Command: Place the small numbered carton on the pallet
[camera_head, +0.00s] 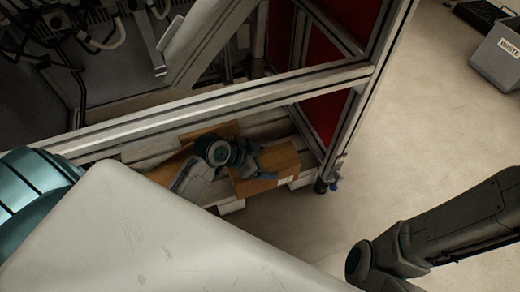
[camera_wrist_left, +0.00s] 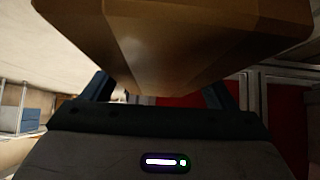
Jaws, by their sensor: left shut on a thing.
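The small carton (camera_head: 272,173) is brown with a white label on its front side, too small to read. My left gripper (camera_head: 257,166) is shut on it. In the left wrist view the carton (camera_wrist_left: 190,40) fills the top, between the two dark blue fingers. The pallet (camera_head: 232,206) is made of pale slats and lies low inside the frame's bottom bay. The carton is over the pallet's right end; I cannot tell whether it touches the slats. My right arm comes in from the right edge, and its gripper is not in view.
Brown cartons (camera_head: 168,166) are behind and left of my left wrist on the pallet. The metal frame's crossbar (camera_head: 230,102) runs above the bay, and a post with a caster foot (camera_head: 321,187) stands just right of the carton. A grey waste bin (camera_head: 498,58) is at upper right. The floor between is clear.

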